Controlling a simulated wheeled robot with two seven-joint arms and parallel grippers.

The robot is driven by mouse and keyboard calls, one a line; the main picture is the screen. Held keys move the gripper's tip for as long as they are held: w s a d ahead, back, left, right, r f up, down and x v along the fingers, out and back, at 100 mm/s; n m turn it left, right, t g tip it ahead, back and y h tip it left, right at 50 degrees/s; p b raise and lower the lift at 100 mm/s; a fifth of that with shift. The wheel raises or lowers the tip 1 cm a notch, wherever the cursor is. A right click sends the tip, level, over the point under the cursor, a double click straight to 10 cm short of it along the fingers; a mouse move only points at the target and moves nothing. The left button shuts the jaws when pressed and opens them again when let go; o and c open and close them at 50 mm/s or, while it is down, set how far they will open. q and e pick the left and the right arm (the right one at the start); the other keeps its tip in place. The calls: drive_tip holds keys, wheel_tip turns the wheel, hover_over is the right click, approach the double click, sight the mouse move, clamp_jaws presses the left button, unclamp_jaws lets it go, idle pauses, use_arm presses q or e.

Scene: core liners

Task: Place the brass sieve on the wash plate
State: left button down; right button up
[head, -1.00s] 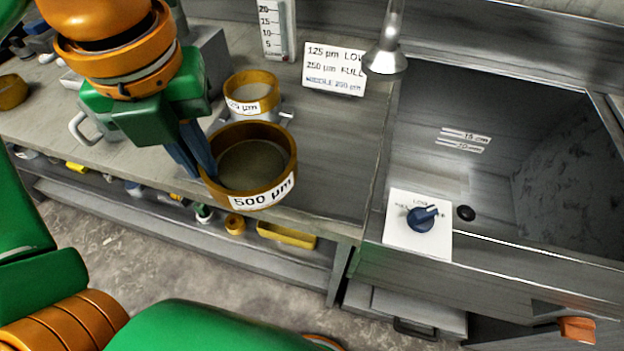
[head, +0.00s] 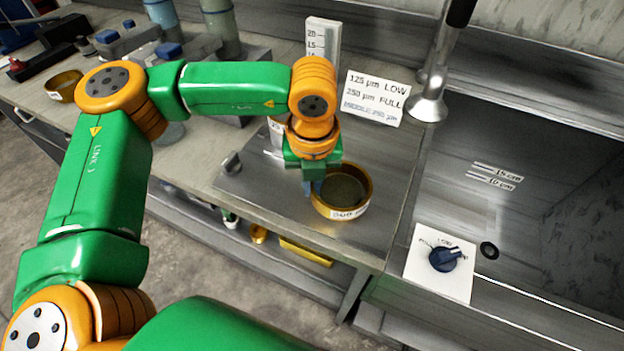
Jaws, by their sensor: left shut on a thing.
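The brass sieve (head: 357,182), labelled 500 µm, is at the front of the steel worktop, left of the sink. My left gripper (head: 313,189) is shut on its left rim. The sieve looks upright, and I cannot tell whether it touches the steel surface below. A second, smaller labelled vessel (head: 276,126) is mostly hidden behind my left wrist. The steel surface (head: 385,160) runs from under the sieve to the sink edge. I cannot tell which part is the wash plate. My right gripper is out of view.
The deep sink (head: 540,180) lies to the right, with a metal spout (head: 428,105) at its back left corner. A blue dial (head: 445,258) sits on a white plate at its front. A sign (head: 375,98) and an upright scale (head: 322,40) stand behind. Another brass sieve (head: 66,86) is far left.

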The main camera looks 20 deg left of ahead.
use_arm(q)
drive_tip(key=shift+f, duration=0.2)
drive_tip(key=c, duration=1)
unclamp_jaws()
drive_tip(key=shift+r, duration=0.6)
wheel_tip(320, 180, up, 11)
drive_tip(key=s+b, duration=0.1)
drive_tip(key=shift+s+d+r, duration=0.15)
drive_tip(key=shift+d, duration=0.15)
